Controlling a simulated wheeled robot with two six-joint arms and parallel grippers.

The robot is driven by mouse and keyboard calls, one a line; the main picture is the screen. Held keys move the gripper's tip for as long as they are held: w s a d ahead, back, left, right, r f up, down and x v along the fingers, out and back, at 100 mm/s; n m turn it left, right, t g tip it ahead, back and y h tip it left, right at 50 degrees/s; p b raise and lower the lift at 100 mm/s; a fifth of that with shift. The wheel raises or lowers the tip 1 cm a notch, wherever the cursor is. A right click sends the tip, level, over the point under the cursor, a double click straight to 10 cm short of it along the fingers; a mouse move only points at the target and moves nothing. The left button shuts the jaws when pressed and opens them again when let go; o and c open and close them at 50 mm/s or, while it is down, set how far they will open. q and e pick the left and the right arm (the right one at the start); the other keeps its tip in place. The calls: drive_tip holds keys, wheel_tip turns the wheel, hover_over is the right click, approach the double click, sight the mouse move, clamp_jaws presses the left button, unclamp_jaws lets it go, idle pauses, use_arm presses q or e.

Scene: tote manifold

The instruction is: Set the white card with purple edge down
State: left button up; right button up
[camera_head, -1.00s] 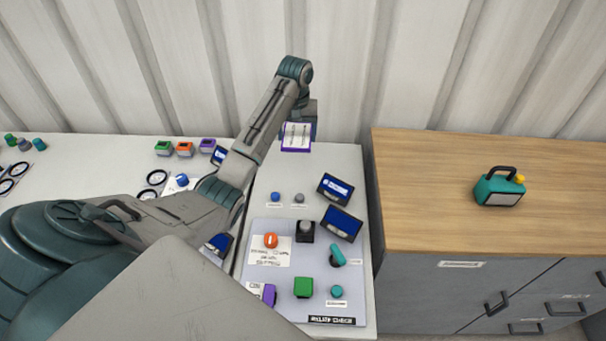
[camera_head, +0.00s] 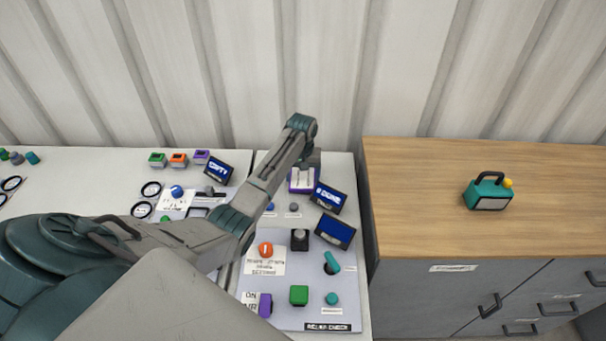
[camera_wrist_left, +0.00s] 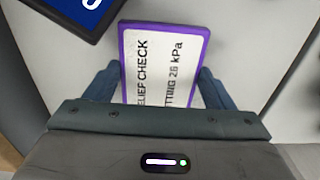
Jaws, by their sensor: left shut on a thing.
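The white card with purple edge (camera_head: 303,182) is near the back of the right-hand white bench, beside a tilted blue screen. In the left wrist view the card (camera_wrist_left: 158,60) shows printed text, "RELIEF CHECK" and a "26 kPa" setting, partly cut off by the gripper. My left gripper (camera_wrist_left: 155,90) is shut on the card, with one dark blue finger at each side. In the head view the left gripper (camera_head: 306,170) is over the bench, mostly hidden by its own arm. I cannot tell whether the card touches the bench. My right gripper is not in view.
Two screens (camera_head: 328,198) (camera_head: 335,231) stand close to the card. A control panel (camera_head: 285,318) with knobs and buttons lies nearer. A wooden-topped cabinet (camera_head: 420,210) stands to the right, carrying a teal device (camera_head: 487,193). A corrugated wall is behind.

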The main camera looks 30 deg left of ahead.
sight(303, 178)
use_arm(q)
drive_tip(key=shift+d+f, duration=0.2)
drive_tip(key=shift+f, duration=0.3)
drive_tip(key=shift+a+f, duration=0.1)
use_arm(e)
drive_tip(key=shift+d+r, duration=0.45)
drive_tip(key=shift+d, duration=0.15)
use_arm(q)
drive_tip(key=shift+f, duration=0.15)
drive_tip(key=o, duration=1)
drive_tip(key=shift+r, duration=0.3)
drive_tip(key=shift+r+b, duration=1.4)
drive_tip(key=shift+r, duration=4.5)
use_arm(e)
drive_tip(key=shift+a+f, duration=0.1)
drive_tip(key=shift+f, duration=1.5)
